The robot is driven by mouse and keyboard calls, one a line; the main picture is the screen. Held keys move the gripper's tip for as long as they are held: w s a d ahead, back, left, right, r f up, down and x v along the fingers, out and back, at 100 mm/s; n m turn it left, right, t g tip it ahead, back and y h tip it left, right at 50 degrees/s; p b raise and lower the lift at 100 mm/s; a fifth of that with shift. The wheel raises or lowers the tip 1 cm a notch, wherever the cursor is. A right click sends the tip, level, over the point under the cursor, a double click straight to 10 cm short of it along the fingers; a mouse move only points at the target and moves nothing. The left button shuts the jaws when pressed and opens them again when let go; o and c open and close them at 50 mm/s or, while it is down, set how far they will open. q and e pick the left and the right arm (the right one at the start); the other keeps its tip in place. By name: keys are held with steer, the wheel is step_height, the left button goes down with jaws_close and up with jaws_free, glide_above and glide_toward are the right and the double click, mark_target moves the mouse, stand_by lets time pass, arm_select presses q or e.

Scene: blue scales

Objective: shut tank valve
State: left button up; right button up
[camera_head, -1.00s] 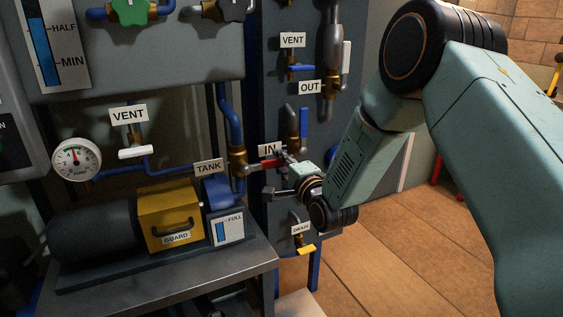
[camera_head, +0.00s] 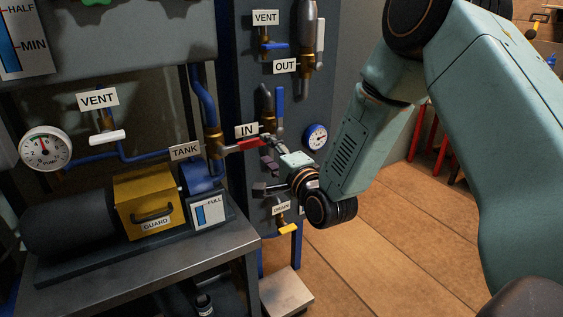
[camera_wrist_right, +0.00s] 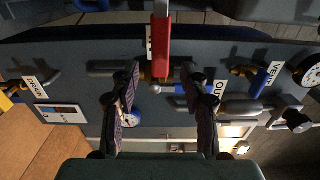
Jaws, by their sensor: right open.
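The tank valve is a red lever (camera_head: 250,143) on the pipe just right of the TANK label (camera_head: 186,151), below the IN label (camera_head: 247,131). The lever lies nearly level, pointing right from the brass fitting. My right gripper (camera_head: 266,164) is open at the lever's right end, with its fingers toward the panel. In the right wrist view the red lever (camera_wrist_right: 161,45) comes down from the top, its lower end lined up between the spread fingertips (camera_wrist_right: 162,78). I cannot tell whether they touch it. My left gripper is not in view.
Close by are the blue IN lever (camera_head: 280,103), a round gauge (camera_head: 316,136) and the yellow drain handle (camera_head: 288,229). The pump with its yellow guard (camera_head: 149,200) sits on a metal bench (camera_head: 150,262) at left. Open floor (camera_head: 385,240) lies to the right.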

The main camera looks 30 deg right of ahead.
steer(key=s, duration=0.6)
steer(key=shift+s, duration=0.15)
steer(key=shift+d, duration=0.1)
steer(key=s+a+f+n+g, duration=0.2)
steer(key=s+f+n+g, duration=0.3)
steer(key=f, duration=0.4)
steer(key=s+a+f+n+g, duration=0.2)
steer(key=s+f+n+g, duration=0.15)
steer(key=f+n, duration=0.4)
steer(key=s+f+n+g, duration=0.1)
steer(key=s+f+g, duration=0.2)
steer(key=s, duration=0.6)
steer(key=s+a+f+n+g, duration=0.1)
steer(key=s+f+n+g, duration=0.1)
steer(key=s+f, duration=0.5)
steer(key=s+a+f+n+g, duration=0.1)
steer(key=s+f+g, duration=0.3)
steer(key=s, duration=0.7)
steer(key=shift+s+f+n+h, duration=0.3)
steer(key=shift+f+n, duration=0.15)
steer(key=shift+f, duration=0.5)
